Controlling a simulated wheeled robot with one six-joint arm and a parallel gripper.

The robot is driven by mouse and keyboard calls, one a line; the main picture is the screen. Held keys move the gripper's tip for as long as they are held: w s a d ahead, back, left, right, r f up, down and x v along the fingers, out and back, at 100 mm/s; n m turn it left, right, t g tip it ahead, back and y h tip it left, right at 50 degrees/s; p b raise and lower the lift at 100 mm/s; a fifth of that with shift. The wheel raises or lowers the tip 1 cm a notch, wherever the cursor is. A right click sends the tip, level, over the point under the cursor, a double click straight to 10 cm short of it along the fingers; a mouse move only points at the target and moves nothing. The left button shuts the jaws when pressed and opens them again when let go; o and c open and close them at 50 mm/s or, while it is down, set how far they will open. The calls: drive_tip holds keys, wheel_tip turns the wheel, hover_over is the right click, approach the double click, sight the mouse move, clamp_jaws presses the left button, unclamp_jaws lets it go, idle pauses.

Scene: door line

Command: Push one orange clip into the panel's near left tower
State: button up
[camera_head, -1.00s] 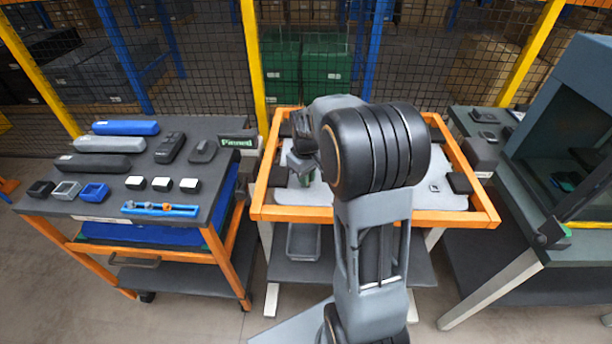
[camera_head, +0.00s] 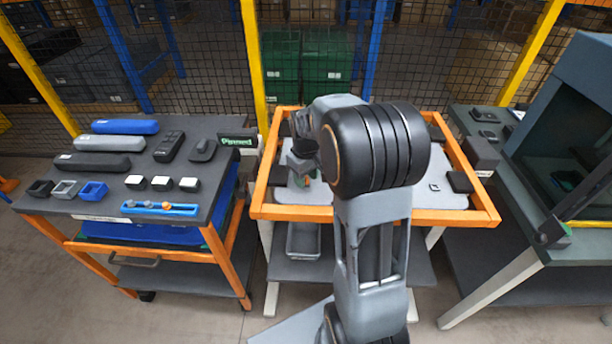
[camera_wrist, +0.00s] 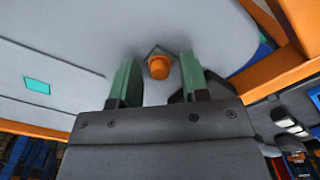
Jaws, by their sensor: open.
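The orange clip (camera_wrist: 159,67) shows in the wrist view on the pale panel (camera_wrist: 90,30), with a dark angular shape, probably the tower, around its far side. My gripper (camera_wrist: 159,82) is open, its two green fingers apart on either side of the clip, with visible gaps. How deep the clip sits cannot be told. In the head view the panel (camera_head: 400,196) lies in an orange frame, and my gripper (camera_head: 300,172) is over its left part. My arm hides the middle of the panel.
The left cart (camera_head: 120,190) carries a blue strip (camera_head: 140,208) with orange pieces, white-topped blocks and small bins. The panel's orange frame (camera_head: 350,215) forms a raised edge. A dark bench with a cabinet (camera_head: 570,130) stands at the right.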

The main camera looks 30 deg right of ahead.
drive_tip(key=shift+r, duration=0.1)
wheel_tip(320, 180, up, 14)
drive_tip(key=shift+f, duration=0.2)
idle(1.1)
